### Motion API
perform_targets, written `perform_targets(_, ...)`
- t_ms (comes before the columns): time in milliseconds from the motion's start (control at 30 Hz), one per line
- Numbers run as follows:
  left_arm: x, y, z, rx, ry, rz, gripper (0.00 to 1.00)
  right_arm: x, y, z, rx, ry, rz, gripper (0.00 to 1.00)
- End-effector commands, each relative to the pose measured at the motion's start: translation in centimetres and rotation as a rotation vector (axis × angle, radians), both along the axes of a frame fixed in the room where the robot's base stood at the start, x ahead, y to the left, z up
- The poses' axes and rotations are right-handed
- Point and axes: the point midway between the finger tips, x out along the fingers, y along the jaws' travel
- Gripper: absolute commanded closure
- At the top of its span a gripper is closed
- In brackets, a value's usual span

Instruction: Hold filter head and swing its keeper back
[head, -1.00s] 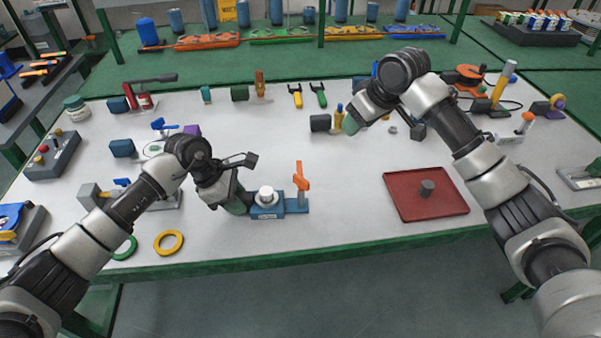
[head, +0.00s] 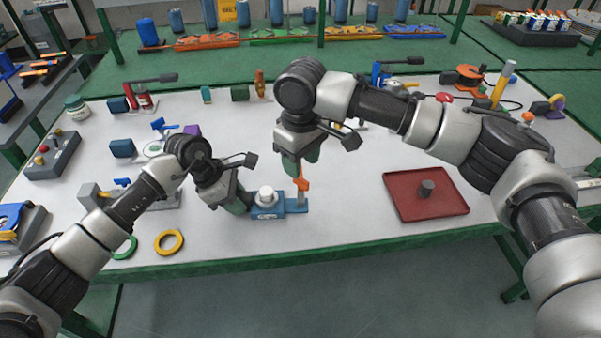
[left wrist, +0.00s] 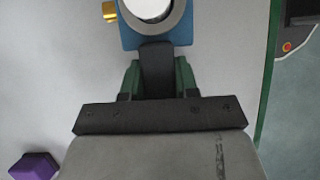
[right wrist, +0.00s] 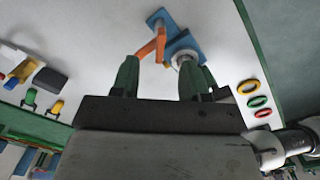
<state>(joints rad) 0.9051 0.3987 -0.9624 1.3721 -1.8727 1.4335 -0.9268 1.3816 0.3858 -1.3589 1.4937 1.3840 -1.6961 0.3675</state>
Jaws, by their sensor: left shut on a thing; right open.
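The filter head is a blue block (head: 268,212) with a white round cap (head: 266,194), at the table's front middle. The keeper appears to be the orange lever (head: 302,184), upright on the blue base's right end. My left gripper (head: 243,203) is shut on a dark handle (left wrist: 156,68) that sticks out from the block. My right gripper (head: 301,167) is open above the lever, its fingers hiding the lever's top. In the right wrist view the orange lever (right wrist: 152,46) lies ahead of the fingertips, its end near the left one; contact cannot be told.
A red tray (head: 445,204) with a grey cylinder stands to the right. A yellow ring (head: 169,242) and a green ring (head: 126,248) lie at front left. Several tools and fixtures line the back of the table. The white table between lever and tray is clear.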

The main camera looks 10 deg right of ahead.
Motion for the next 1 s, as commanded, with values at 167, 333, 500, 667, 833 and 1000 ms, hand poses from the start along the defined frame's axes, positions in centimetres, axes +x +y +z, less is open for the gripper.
perform_targets(167, 0.0, 0.0, 0.0, 0.0, 0.001, 0.0, 1.0, 0.0, 0.0, -2.7, 0.002, 0.003, -0.001, 0.55)
perform_targets(333, 0.0, 0.0, 0.0, 0.0, 0.001, 0.0, 1.0, 0.0, 0.0, -4.5, 0.001, 0.002, -0.001, 0.55)
perform_targets(500, 0.0, 0.0, 0.0, 0.0, 0.001, 0.0, 1.0, 0.0, 0.0, -5.3, 0.001, 0.0, 0.001, 0.55)
perform_targets(667, 0.0, 0.0, 0.0, 0.0, 0.001, 0.0, 1.0, 0.0, 0.0, -5.5, 0.002, -0.001, 0.001, 0.55)
perform_targets(833, 0.0, 0.0, 0.0, 0.0, 0.001, 0.0, 1.0, 0.0, 0.0, -5.4, 0.002, -0.001, 0.001, 0.58)
perform_targets(1000, 0.0, 0.0, 0.0, 0.0, 0.001, 0.0, 1.0, 0.0, 0.0, -5.4, 0.001, 0.0, 0.001, 0.84)
